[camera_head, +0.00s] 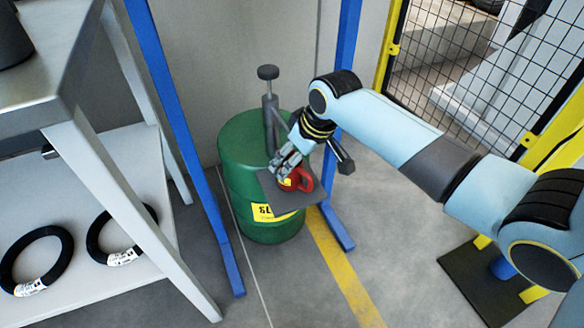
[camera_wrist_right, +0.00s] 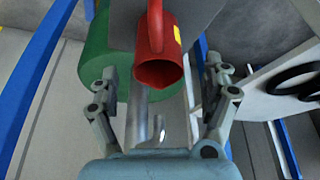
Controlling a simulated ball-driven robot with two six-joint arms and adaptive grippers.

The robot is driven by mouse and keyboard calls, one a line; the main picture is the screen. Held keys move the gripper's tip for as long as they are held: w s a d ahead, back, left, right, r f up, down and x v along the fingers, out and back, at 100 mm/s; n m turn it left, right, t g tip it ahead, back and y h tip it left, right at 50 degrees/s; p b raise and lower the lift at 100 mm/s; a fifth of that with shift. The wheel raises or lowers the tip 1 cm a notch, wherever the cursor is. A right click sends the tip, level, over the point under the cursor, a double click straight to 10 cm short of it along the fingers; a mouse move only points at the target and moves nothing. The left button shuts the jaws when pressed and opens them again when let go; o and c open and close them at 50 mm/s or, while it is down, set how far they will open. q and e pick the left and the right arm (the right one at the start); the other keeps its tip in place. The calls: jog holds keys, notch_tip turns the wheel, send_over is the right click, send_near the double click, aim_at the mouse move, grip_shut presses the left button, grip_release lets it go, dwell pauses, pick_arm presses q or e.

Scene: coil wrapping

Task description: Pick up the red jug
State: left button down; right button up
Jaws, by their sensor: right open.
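The red jug (camera_head: 301,182) with a yellow label sits on a dark grey plate (camera_head: 283,204) at the front of the green drum. My right gripper (camera_head: 287,162) is just above and to the left of it, partly covering it. In the right wrist view the jug (camera_wrist_right: 158,62) shows its open mouth and handle, between my right gripper's (camera_wrist_right: 162,72) spread fingers. The fingers are open, with a gap visible on both sides of the jug. My left gripper is not in view.
The green drum (camera_head: 240,155) carries a grey pump (camera_head: 270,105) close to my right gripper. Blue posts (camera_head: 179,110) stand on both sides. A shelf unit (camera_head: 128,205) with black coils (camera_head: 40,238) stands left. A mesh fence (camera_head: 480,70) is at right.

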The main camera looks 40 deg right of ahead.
aim_at(296, 177)
jog(key=b+x, duration=0.1)
jog(key=x, duration=0.1)
jog(key=b+x, duration=0.1)
jog(key=x, duration=0.1)
jog(key=shift+s+f, duration=0.3)
jog(key=shift+s, duration=0.05)
jog(key=shift+w+f+b, duration=0.3)
jog(key=shift+f+b, duration=0.05)
jog(key=shift+b, duration=0.05)
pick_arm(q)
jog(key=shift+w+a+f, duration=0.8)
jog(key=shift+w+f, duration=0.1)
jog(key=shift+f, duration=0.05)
pick_arm(e)
jog(key=shift+r, duration=0.1)
jog(key=c, duration=1.5)
jog(key=shift+o, duration=0.2)
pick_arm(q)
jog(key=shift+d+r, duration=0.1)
pick_arm(e)
jog(key=shift+r, duration=0.15)
